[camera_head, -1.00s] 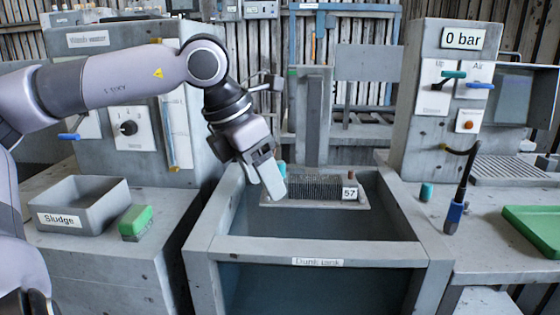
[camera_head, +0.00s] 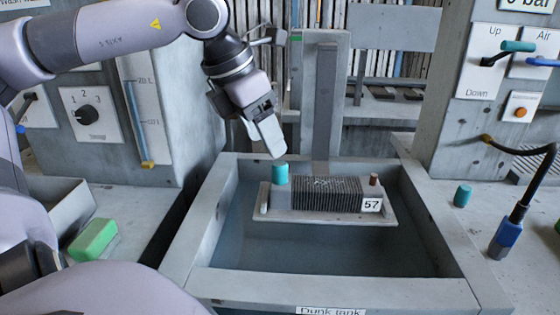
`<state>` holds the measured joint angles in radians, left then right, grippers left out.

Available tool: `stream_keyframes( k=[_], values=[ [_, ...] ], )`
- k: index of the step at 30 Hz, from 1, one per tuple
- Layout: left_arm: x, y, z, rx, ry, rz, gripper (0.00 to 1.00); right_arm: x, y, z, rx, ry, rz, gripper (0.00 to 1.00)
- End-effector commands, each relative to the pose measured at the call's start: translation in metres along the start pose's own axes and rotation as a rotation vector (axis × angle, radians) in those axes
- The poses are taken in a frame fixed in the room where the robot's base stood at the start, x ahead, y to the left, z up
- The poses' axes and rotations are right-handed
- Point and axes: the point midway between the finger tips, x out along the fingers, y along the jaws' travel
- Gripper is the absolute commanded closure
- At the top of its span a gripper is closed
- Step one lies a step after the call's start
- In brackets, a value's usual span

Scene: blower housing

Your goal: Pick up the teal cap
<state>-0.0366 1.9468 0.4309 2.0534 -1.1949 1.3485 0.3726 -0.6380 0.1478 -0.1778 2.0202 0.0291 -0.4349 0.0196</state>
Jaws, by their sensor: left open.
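A teal cap (camera_head: 280,174) stands upright on the left end of a finned block (camera_head: 326,194) with a tag marked 57. The block sits on a grey carrier plate (camera_head: 330,219) in the dunk tank (camera_head: 186,252). A second teal cap (camera_head: 462,195) stands on the ledge right of the tank. My left gripper (camera_head: 270,146) is open and points down, just above and slightly left of the cap on the block. The gap between its fingers is hard to make out, and it appears empty. My right gripper is not in view.
A grey upright post (camera_head: 325,110) rises behind the block. A blue-ended hose tool (camera_head: 508,236) stands on the right ledge. A green sponge-like block (camera_head: 94,239) lies at left, beside a grey bin (camera_head: 60,200). The tank's front part is clear.

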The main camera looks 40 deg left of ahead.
Motion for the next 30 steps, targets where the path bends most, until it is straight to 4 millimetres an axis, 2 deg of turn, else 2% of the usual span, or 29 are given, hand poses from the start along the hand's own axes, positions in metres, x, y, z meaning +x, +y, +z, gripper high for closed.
stream_keyframes(
  k=[11,21,30],
  values=[
    [0.027,-0.001,0.000,0.000,0.002,-0.001,0.39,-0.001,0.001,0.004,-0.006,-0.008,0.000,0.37],
    [0.065,-0.004,0.001,-0.001,0.003,-0.001,0.39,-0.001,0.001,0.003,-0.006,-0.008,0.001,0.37],
    [0.071,-0.004,0.001,-0.001,-0.001,0.000,0.39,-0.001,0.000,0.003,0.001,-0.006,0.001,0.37]
  ],
)
